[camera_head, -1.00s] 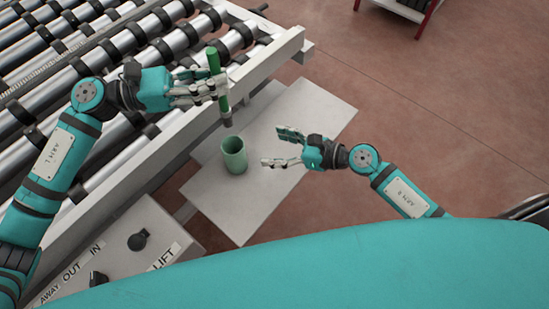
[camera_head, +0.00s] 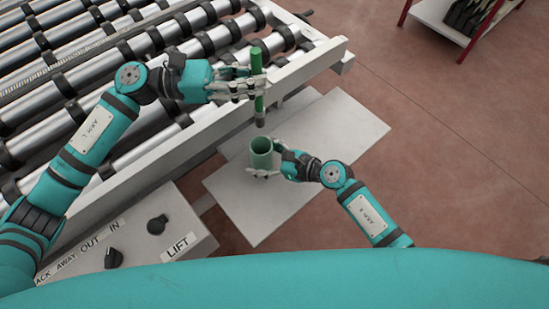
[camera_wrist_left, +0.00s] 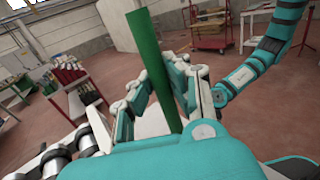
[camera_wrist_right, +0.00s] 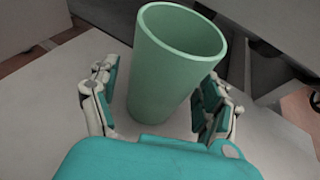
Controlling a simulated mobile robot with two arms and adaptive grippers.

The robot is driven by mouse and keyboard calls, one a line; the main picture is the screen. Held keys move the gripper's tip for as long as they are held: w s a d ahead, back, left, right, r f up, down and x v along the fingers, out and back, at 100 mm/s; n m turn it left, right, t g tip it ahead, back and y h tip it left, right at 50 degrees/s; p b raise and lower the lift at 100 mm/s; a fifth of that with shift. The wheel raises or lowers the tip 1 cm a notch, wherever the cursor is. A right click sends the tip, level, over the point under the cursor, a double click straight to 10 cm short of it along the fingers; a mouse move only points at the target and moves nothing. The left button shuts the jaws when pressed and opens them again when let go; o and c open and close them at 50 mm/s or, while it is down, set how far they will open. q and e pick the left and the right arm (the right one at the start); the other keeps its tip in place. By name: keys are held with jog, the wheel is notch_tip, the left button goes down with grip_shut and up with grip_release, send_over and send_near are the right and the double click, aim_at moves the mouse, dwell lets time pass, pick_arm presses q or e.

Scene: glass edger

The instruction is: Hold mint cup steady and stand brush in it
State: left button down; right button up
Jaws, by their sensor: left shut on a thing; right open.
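The mint cup (camera_head: 262,156) stands upright with its mouth up on a grey plate; it fills the middle of the right wrist view (camera_wrist_right: 172,75). My right gripper (camera_head: 270,167) is open, with its fingers (camera_wrist_right: 158,100) on either side of the cup; a gap shows by the fingers in the right wrist view. The green-handled brush (camera_head: 256,68) is upright above the cup, its dark lower end (camera_head: 260,118) a little above the rim. My left gripper (camera_head: 256,88) is shut on the brush handle, which also shows in the left wrist view (camera_wrist_left: 155,65).
The grey plate (camera_head: 330,130) has clear room to the right of the cup. The roller conveyor (camera_head: 120,60) and its white rail lie to the left. A control panel with knobs (camera_head: 157,225) is at the lower left. A red-framed cart (camera_head: 455,20) stands far right.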

jog(key=shift+w+a+f, duration=0.1)
jog(key=shift+a, duration=0.15)
jog(key=c, duration=1.2)
pick_arm(q)
jog(key=shift+n+t, duration=0.3)
jog(key=shift+t, duration=0.4)
jog(key=shift+a+f, duration=0.1)
jog(key=shift+f, duration=5.7)
pick_arm(e)
jog(key=shift+c, duration=0.3)
pick_arm(q)
jog(key=c, duration=1.2)
grip_release()
jog(key=shift+c, duration=0.2)
